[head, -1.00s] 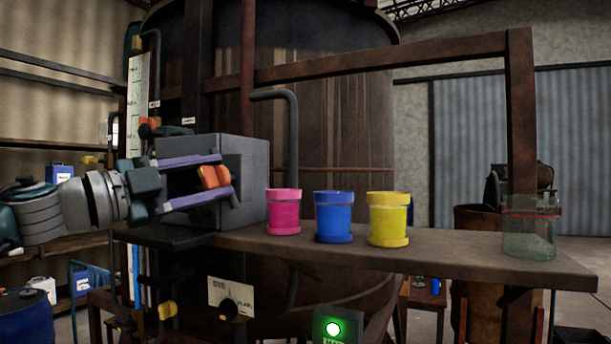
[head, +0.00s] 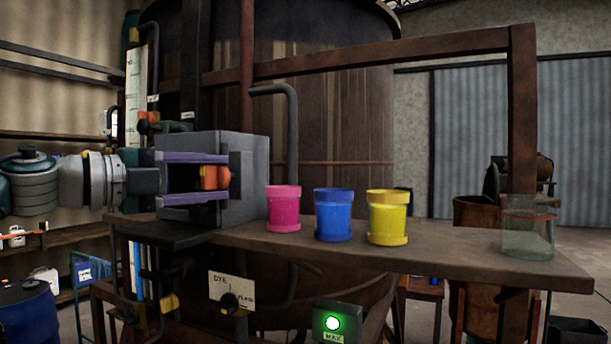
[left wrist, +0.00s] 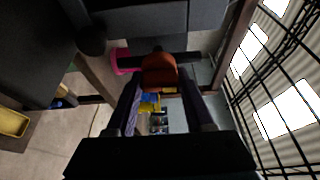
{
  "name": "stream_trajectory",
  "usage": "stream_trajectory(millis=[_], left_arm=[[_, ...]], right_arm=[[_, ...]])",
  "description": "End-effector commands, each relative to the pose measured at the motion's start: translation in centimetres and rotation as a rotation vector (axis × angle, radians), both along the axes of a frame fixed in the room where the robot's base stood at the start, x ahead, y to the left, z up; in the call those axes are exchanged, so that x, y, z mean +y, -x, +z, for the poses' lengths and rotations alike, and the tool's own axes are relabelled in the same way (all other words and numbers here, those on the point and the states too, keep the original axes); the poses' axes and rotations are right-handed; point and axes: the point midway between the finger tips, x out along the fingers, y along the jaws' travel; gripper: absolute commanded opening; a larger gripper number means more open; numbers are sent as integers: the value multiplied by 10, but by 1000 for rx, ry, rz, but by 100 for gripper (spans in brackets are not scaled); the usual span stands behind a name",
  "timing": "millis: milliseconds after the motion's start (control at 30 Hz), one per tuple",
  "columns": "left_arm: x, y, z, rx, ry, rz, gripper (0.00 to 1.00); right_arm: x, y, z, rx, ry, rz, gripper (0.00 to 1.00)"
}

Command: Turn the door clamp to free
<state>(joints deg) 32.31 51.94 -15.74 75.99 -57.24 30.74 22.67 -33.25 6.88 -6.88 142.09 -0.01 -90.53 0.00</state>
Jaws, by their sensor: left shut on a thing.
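The orange door clamp (head: 215,177) is on the front of the grey box (head: 247,172), which stands at the left end of the bench. My left gripper (head: 226,177) reaches in from the left, its purple-edged fingers level, one above and one below the clamp. It is shut on the clamp. In the left wrist view the clamp (left wrist: 159,73) sits between the fingertips (left wrist: 160,80), with a dark bar behind it. The fingers and arm hide part of the box front. My right gripper is not in view.
Pink (head: 283,209), blue (head: 333,214) and yellow (head: 387,217) cups stand on the bench (head: 450,258), right of the box. A clear jar (head: 528,232) stands at its right end. A bent grey pipe (head: 292,140) rises behind the pink cup. A lit green button (head: 333,322) is below.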

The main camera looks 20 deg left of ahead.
Motion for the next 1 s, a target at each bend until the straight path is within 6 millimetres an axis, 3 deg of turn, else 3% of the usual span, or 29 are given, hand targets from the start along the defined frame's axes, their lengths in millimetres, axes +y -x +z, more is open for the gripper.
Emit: stream_trajectory(millis=[267, 300, 533, 833, 1000], left_arm=[[0, 0, 0, -1, -7, 0, 0], [0, 0, 0, -1, -7, 0, 55], [0, 0, 0, -1, -4, 0, 81], [1, 1, -1, 0, -3, 0, 82], [9, 15, -6, 0, -7, 2, 82]], right_arm=[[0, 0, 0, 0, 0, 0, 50], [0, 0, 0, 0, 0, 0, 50], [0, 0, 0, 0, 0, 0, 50], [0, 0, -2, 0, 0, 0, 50], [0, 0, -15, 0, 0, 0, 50]])
